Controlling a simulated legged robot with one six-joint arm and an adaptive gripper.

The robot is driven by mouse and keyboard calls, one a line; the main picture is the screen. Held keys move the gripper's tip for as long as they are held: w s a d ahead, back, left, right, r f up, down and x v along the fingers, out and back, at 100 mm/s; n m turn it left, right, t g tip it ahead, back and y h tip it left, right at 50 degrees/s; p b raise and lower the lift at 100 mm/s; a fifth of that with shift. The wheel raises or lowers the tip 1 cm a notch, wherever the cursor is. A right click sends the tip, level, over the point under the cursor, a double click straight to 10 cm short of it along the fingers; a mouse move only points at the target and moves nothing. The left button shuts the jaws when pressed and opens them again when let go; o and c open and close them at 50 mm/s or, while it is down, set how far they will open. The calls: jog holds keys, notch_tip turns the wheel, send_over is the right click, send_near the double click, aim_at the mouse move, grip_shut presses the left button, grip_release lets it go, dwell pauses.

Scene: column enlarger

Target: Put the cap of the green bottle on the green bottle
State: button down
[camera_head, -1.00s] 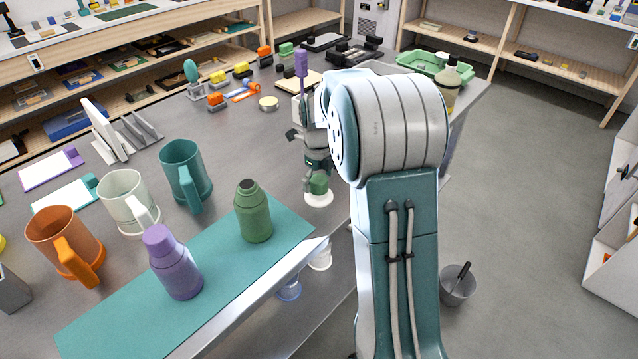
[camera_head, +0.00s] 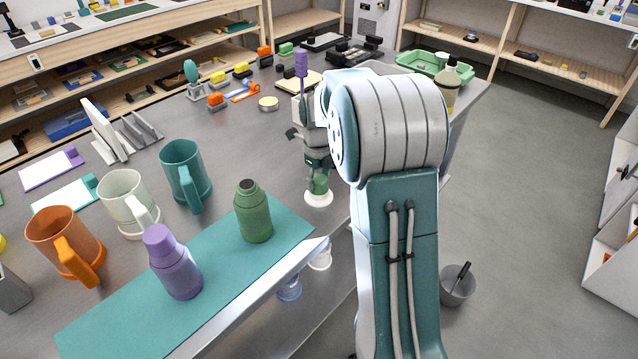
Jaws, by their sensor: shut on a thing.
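The green bottle (camera_head: 253,212) stands upright on the teal mat (camera_head: 225,262), with a dark neck and no cap on it. My gripper (camera_head: 319,178) points down to the right of and behind the bottle, at the table's right side. It is shut on the green cap (camera_head: 319,186), which is at a round white base (camera_head: 318,199) on the table. The fingers and arm partly hide the cap. I cannot tell whether the cap still touches the base.
A purple bottle (camera_head: 174,263) stands on the mat left of the green bottle. Teal (camera_head: 184,172), white (camera_head: 127,203) and orange (camera_head: 65,243) mugs stand behind and left. The table between the green bottle and my gripper is clear.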

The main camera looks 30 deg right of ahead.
jog(key=shift+r, duration=0.5)
dwell(0.4)
jog(key=shift+r, duration=2.25)
jog(key=shift+r, duration=0.15)
jog(key=shift+r, duration=5.6)
jog(key=shift+m, duration=0.6)
jog(key=shift+s+a, duration=0.6)
jog(key=shift+a, duration=2.4)
jog(key=shift+s+a, duration=0.55)
jog(key=shift+a, duration=2.45)
jog(key=shift+s+a, duration=0.6)
jog(key=shift+a, duration=2.4)
jog(key=shift+f, duration=1.55)
jog(key=shift+f, duration=0.1)
